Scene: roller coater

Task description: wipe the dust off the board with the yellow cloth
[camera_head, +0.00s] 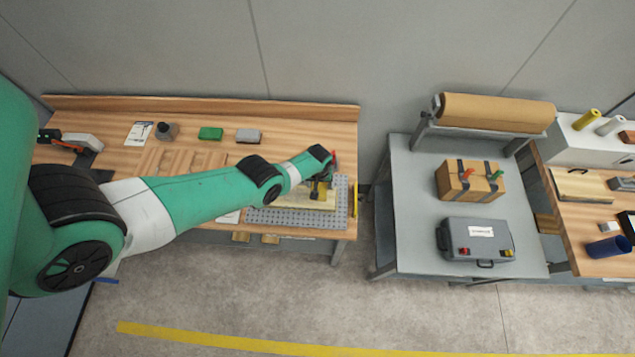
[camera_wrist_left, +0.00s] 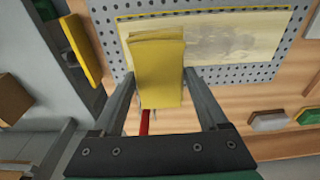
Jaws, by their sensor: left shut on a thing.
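In the left wrist view, my left gripper (camera_wrist_left: 159,78) is shut on the folded yellow cloth (camera_wrist_left: 157,62), which sits between its two fingers. The pale yellow board (camera_wrist_left: 265,25) lies beyond it on a grey perforated plate (camera_wrist_left: 108,40), with the cloth over the board's left part in that view. A grey dusty smudge (camera_wrist_left: 228,42) shows on the board beside the cloth. I cannot tell whether the cloth touches the board. In the head view my left gripper (camera_head: 322,188) is over the board (camera_head: 290,200), and its arm hides part of it. My right gripper is not in view.
The wooden workbench (camera_head: 110,108) also holds a green block (camera_head: 210,133), a grey block (camera_head: 248,135) and a small jar (camera_head: 166,131) behind my arm. A grey table (camera_head: 405,200) with a case (camera_head: 475,240) and a box (camera_head: 468,180) stands to the right, across a gap.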

